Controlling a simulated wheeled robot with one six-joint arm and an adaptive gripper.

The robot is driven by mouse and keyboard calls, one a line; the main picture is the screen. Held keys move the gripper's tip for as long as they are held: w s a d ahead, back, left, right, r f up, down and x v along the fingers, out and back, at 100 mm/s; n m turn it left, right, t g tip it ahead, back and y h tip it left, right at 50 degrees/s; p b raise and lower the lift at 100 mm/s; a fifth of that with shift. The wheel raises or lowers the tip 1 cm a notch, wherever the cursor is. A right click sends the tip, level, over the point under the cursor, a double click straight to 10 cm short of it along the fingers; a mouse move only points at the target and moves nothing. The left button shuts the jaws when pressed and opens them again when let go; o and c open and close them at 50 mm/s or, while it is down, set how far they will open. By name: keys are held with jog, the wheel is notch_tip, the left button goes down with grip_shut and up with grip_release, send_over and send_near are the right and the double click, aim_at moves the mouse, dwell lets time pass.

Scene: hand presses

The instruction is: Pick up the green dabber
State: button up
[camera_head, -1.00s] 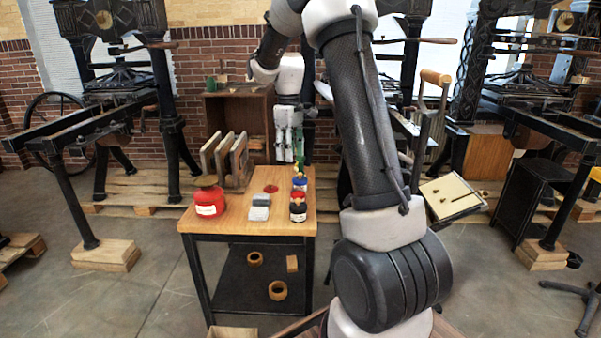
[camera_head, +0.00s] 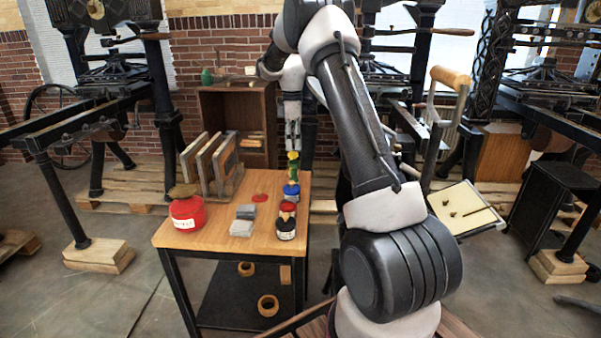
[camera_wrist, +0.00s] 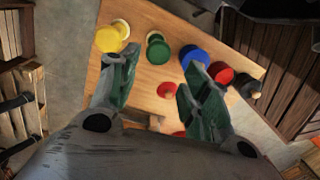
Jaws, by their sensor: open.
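The green dabber (camera_wrist: 157,50) stands on the wooden table, between the yellow dabber (camera_wrist: 112,36) and the blue dabber (camera_wrist: 192,57) in the wrist view. In the head view it shows as a green shape (camera_head: 294,174) at the table's far right corner, partly covering its neighbours. My gripper (camera_wrist: 162,62) is open and empty. Its fingers point down at the row, and the green dabber shows beyond and between the tips, not touched as far as I can see. In the head view my gripper (camera_head: 293,146) hangs just above the far end of the row.
Red (camera_wrist: 220,74) and black (camera_wrist: 249,87) dabbers continue the row. The wooden table (camera_head: 190,239) also bears a red tin (camera_head: 187,213), upright frames (camera_head: 222,168), grey blocks (camera_head: 242,228) and a flat red patch (camera_head: 260,198). A wooden cabinet (camera_head: 211,112) stands behind.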

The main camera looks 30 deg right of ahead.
jog(key=shift+w+d+f, duration=0.15)
jog(key=shift+w+d, duration=0.05)
jog(key=shift+d, duration=0.05)
send_over(294, 177)
jog(key=w+d, duration=0.1)
notch_tip(294, 177, down, 5)
jog(key=shift+w+f, duration=0.15)
jog(key=shift+f, duration=0.05)
jog(key=shift+a+f, duration=0.2)
jog(key=shift+f, duration=2.9)
jog(key=shift+s, duration=0.2)
grip_shut()
